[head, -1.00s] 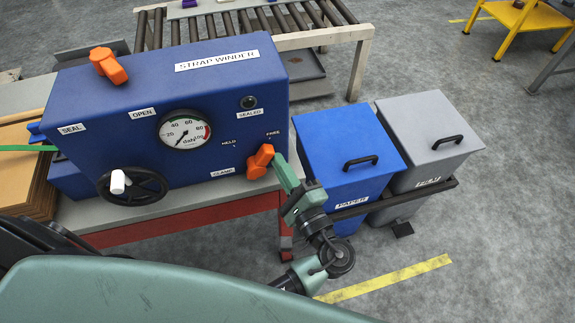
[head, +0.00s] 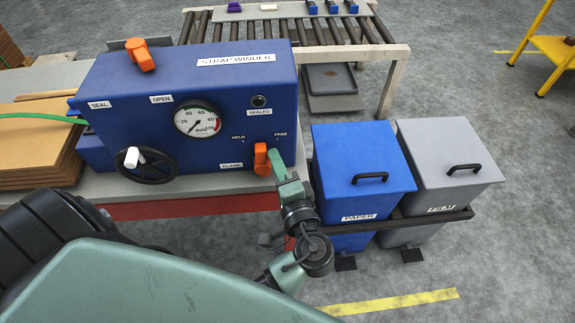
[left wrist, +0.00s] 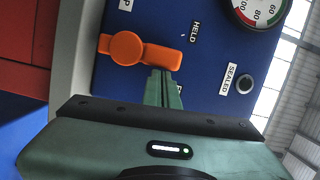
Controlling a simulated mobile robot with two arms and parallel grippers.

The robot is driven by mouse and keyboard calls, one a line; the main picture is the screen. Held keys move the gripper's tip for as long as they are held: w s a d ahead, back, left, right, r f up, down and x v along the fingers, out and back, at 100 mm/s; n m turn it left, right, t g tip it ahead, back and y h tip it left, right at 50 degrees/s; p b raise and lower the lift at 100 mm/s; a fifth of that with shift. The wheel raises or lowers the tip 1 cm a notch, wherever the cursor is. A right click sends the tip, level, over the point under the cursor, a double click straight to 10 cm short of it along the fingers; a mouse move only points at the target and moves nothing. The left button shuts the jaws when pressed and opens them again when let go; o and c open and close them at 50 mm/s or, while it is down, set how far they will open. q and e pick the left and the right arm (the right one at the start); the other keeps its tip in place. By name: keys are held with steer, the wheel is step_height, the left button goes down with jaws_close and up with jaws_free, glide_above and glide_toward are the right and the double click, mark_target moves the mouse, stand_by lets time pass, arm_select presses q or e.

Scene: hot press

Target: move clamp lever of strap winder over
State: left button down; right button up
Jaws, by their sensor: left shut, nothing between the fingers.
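The lever points nearly straight up, between the HELD and FREE marks. My left gripper (head: 274,160) is shut and empty, its fingertips close against the lever's right side. In the left wrist view the shut fingers (left wrist: 163,80) are beside the lever's handle end (left wrist: 168,58); whether they touch is hard to tell. My right gripper is not in view.
A handwheel (head: 146,166) and a gauge (head: 197,119) are on the winder's front; another orange lever (head: 140,55) is on top. A blue bin (head: 360,165) and a grey bin (head: 450,160) stand right of my gripper. A roller conveyor (head: 400,50) is behind.

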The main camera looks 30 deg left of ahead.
arm_select(q)
steer(key=a+n, duration=0.1)
steer(key=s+n+h+b, duration=0.1)
steer(key=n, duration=0.1)
steer(key=shift+a+r+n+g, duration=0.2)
steer(key=shift+a+n+g, duration=0.1)
steer(key=shift+a, duration=0.05)
steer(key=shift+s+a+r+n+b, duration=0.1)
steer(key=shift+s+a+n+b, duration=0.15)
steer(key=shift+n+b, duration=0.2)
steer(key=shift+a, duration=0.1)
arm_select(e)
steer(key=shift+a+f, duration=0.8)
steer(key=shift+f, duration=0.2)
arm_select(q)
steer(key=shift+n, duration=0.25)
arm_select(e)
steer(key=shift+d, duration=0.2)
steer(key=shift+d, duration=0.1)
arm_select(q)
steer(key=shift+r, duration=0.15)
